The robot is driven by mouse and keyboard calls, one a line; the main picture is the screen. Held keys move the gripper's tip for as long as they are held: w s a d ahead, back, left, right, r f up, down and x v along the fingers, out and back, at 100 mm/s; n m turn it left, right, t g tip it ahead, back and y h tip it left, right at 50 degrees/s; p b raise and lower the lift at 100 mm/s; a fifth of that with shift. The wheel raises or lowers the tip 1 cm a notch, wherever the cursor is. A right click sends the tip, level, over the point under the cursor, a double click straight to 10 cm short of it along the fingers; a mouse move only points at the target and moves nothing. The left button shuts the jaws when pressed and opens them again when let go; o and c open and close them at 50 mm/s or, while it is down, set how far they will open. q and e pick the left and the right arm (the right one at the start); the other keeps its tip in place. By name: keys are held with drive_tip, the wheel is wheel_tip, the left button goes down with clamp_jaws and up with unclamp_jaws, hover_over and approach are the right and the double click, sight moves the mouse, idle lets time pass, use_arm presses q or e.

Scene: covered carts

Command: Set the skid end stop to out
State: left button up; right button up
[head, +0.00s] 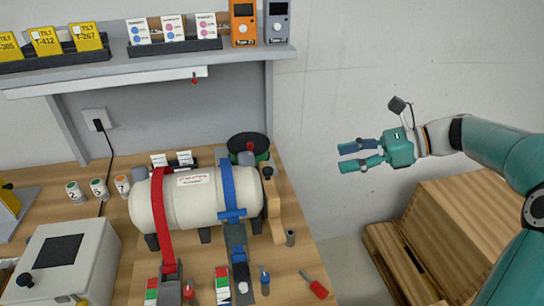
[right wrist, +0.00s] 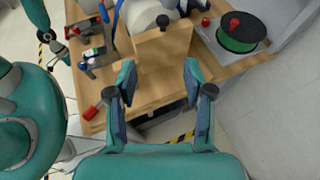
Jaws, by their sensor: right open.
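The likely skid end stop is an upright wooden block (head: 273,208) with a black knob (head: 268,171), standing at the right end of the white tank (head: 190,199). In the right wrist view the block's broad wooden face (right wrist: 163,60) shows beyond the fingers, with the knob (right wrist: 162,21) at its top. My right gripper (head: 354,156) is open and empty, to the right of the block and clear of the bench. Its two fingers (right wrist: 160,88) are spread wide in the right wrist view. My left gripper is not in view.
A red strap (head: 162,215) and a blue strap (head: 230,190) cross the tank. A green spool (head: 249,146) stands behind the block. A wooden crate (head: 460,220) stands below my right arm.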

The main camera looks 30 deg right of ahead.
sight(271, 203)
use_arm(q)
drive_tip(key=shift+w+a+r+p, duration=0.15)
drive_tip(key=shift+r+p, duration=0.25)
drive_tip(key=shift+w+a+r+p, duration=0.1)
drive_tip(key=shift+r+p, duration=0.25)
drive_tip(key=shift+p, duration=0.05)
use_arm(e)
drive_tip(key=x, duration=1.7)
drive_tip(key=shift+w+r, duration=0.15)
drive_tip(key=shift+w, duration=0.2)
drive_tip(key=shift+d, duration=0.1)
clamp_jaws()
